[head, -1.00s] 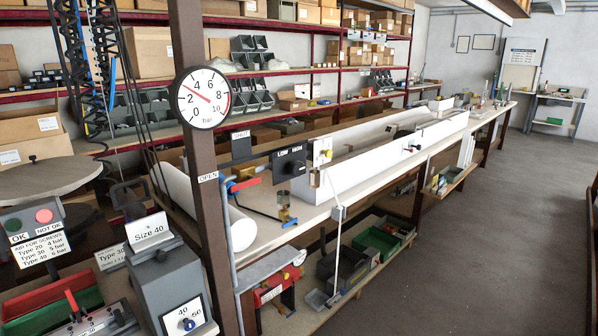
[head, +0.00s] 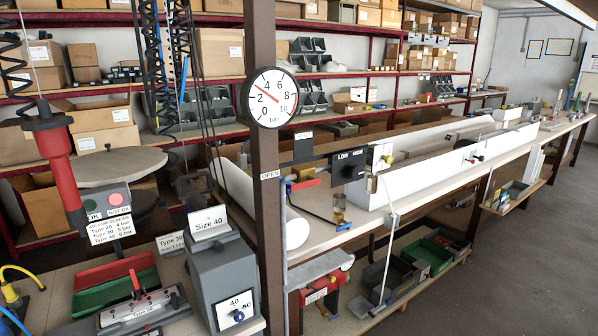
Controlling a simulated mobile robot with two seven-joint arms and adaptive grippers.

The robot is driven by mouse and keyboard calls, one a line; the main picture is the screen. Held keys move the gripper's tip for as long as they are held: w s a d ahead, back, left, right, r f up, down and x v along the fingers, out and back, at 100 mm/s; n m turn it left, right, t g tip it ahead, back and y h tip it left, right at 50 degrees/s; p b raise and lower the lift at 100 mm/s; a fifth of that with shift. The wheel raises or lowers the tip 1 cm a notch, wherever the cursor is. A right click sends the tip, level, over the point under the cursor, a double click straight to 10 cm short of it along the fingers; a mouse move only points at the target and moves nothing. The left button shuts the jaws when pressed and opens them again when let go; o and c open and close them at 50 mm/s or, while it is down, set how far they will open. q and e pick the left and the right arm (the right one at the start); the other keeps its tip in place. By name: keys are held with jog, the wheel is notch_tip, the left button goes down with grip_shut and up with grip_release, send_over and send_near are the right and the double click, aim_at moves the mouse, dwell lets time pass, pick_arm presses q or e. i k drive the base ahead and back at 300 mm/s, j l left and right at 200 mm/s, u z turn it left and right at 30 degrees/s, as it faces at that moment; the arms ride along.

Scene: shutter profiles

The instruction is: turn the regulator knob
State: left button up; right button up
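The black regulator box (head: 349,168) marked LOW and HIGH stands at the near end of the long bench, with a round dark knob on its front. The knob's exact setting is too small to tell. The round pressure gauge (head: 271,97) hangs on the brown post, its red needle pointing between 2 and 4 bar. A red valve lever (head: 303,184) sits left of the regulator, between the OPEN and SHUT signs. Neither of my grippers is in view.
The brown post (head: 264,220) stands in front of the bench's left end. A grey box (head: 217,275) with a blue 40/60 knob is at the lower front. A red screwdriver (head: 63,165) hangs at left. The floor (head: 500,270) at right is clear.

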aim_at(356, 173)
jog(key=u, duration=0.4)
jog(key=l+u, duration=0.15)
jog(key=u, duration=0.3)
jog(key=i+u, duration=0.1)
jog(key=u, duration=0.3)
jog(key=l+u, duration=0.15)
jog(key=u, duration=0.25)
jog(key=l+u, duration=0.55)
jog(key=u, duration=0.2)
jog(key=k+l+u, duration=0.15)
jog(key=u, duration=0.25)
jog(key=k+l+u, duration=0.25)
jog(key=l+u, duration=0.15)
jog(key=k+l+u, duration=0.7)
jog(key=k+l, duration=0.4)
jog(key=k, duration=0.15)
